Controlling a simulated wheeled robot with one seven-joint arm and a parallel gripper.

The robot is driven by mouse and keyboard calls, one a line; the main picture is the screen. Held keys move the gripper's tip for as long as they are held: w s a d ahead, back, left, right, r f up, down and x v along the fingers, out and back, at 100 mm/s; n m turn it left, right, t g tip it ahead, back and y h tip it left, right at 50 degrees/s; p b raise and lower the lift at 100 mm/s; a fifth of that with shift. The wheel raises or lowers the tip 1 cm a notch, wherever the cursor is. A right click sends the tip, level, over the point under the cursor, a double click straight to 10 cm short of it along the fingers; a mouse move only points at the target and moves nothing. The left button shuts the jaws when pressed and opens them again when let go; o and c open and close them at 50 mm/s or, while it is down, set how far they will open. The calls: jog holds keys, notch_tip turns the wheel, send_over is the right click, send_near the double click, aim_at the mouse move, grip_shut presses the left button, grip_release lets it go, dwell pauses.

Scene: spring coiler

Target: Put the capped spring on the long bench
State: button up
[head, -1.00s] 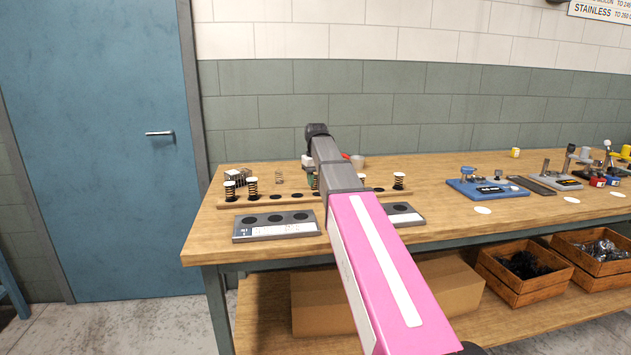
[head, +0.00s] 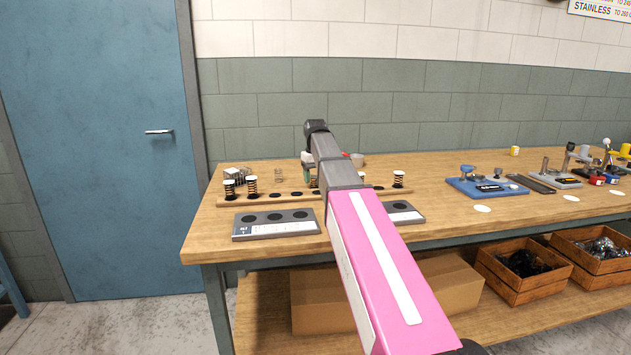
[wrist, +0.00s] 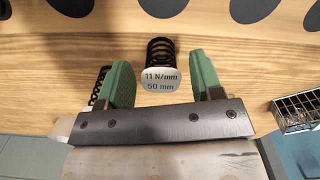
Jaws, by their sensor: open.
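The capped spring (wrist: 160,78) is a dark coil with a pale cap reading "11 N/mm 50 mm". In the wrist view it stands between the two green fingers of my gripper (wrist: 162,84), with a visible gap on both sides. My gripper is open. In the head view my arm mostly hides the gripper and this spring; a bit of green finger (head: 309,177) shows. The long bench (head: 460,221) has a wooden top against the tiled wall. The wrist view shows its wood (wrist: 60,60) around the spring.
A wooden rail with dark round spots (head: 283,197) holds other white-capped springs (head: 251,188). Grey plates (head: 276,225) lie in front. A wire basket (wrist: 300,108) and another dark spring (wrist: 98,88) flank my gripper.

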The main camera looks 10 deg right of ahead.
aim_at(316, 177)
notch_tip(316, 177, up, 11)
dwell(0.4)
jog(key=shift+f, duration=0.15)
